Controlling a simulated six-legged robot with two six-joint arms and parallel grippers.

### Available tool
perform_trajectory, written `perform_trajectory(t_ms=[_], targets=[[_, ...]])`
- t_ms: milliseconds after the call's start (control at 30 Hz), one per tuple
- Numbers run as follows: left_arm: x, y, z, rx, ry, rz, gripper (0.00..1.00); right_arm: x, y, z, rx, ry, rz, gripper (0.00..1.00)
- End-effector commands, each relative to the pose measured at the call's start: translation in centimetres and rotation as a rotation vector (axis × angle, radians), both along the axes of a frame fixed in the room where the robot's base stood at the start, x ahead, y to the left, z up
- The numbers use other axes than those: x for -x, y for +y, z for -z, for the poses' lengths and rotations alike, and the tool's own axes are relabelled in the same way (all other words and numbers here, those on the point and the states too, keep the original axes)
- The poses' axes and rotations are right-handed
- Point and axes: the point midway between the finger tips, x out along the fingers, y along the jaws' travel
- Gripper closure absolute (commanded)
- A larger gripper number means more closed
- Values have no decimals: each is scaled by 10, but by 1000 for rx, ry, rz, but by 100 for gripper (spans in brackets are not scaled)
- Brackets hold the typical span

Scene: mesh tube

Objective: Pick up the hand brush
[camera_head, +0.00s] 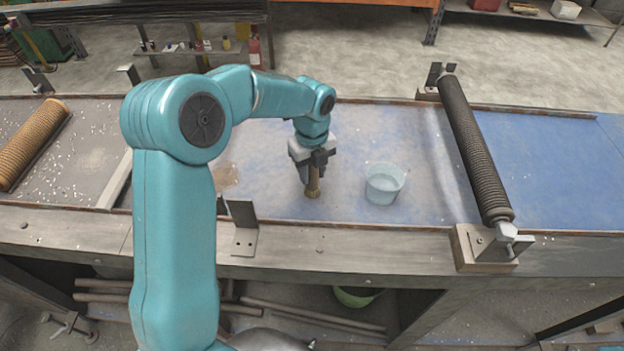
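A small brown object, seemingly the hand brush (313,184), is upright at the blue bench surface, left of a light-blue tub. Its upper part is hidden by my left gripper (313,168). My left gripper points down from above, with its fingers at the top of the brown object. At this size I cannot tell whether the fingers are closed on it or only around it, nor whether it touches the bench. My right gripper is not in view.
The light-blue tub (384,184) stands close to the right of the gripper. A dark ribbed roller (474,150) crosses the bench further right. A brown roller (30,143) lies at the left. A metal bracket (243,228) stands on the front edge.

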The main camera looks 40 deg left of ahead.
Motion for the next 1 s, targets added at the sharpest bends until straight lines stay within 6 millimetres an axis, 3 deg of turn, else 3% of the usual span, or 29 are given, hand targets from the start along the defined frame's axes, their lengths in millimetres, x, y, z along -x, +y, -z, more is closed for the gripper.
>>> perform_trajectory(t_ms=[267,467,667,1000], targets=[[0,0,-2,0,-1,0,97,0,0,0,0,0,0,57],[-1,0,-17,-1,-4,0,97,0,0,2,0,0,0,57],[-1,0,-64,-1,-9,0,97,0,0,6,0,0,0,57],[-1,-1,-165,0,-6,0,97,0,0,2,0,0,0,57]])
